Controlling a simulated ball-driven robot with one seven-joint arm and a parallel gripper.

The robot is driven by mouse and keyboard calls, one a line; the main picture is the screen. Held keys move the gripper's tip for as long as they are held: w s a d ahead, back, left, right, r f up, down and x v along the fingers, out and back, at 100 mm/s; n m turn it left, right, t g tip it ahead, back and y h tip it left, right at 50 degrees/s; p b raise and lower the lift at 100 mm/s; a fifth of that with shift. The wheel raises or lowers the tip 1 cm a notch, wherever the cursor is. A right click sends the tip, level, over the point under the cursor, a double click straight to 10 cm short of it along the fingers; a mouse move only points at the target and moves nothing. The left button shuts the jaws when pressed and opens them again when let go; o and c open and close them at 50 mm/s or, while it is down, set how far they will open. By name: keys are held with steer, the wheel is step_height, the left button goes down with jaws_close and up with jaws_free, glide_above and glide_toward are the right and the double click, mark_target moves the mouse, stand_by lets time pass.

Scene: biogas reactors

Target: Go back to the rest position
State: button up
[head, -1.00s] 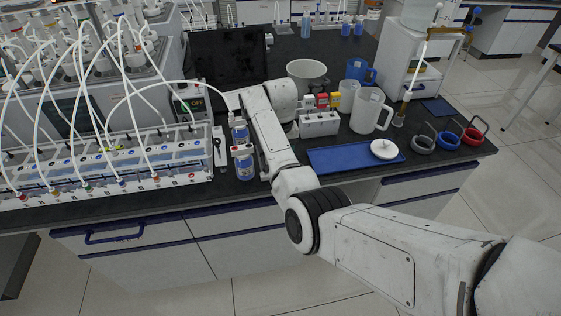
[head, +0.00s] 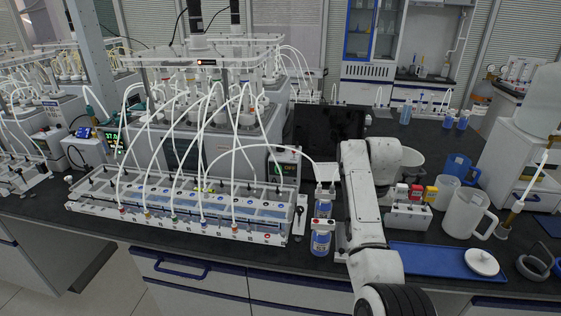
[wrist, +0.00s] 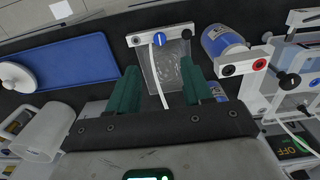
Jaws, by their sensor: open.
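My gripper (wrist: 160,68) shows in the wrist view with two green fingers spread apart. My gripper is hidden behind the arm there.
Right of the arm are a blue tray (head: 430,260) with a white lid (head: 482,262), a small bottle rack (head: 408,217), a white jug (head: 465,213) and a blue jug (head: 459,168). Left is a long rack with tubes (head: 180,225). A dark screen (head: 328,132) stands behind.

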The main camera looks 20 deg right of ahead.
steer(key=s+a+f+n, duration=0.1)
steer(key=s+a+f, duration=0.35)
steer(key=s, duration=0.35)
steer(key=s+a+f+n+h, duration=0.1)
steer(key=s+a+f+n, duration=0.15)
steer(key=s+f, duration=0.45)
steer(key=s+a+f+n, duration=0.1)
steer(key=s+a+f, duration=0.4)
steer(key=s, duration=0.4)
steer(key=s+a+r+n+t, duration=0.1)
steer(key=s+a, duration=0.4)
steer(key=s, duration=0.6)
steer(key=shift+a+r+y+b, duration=0.15)
steer(key=shift+r+y+b, duration=0.05)
steer(key=shift+y+b, duration=0.2)
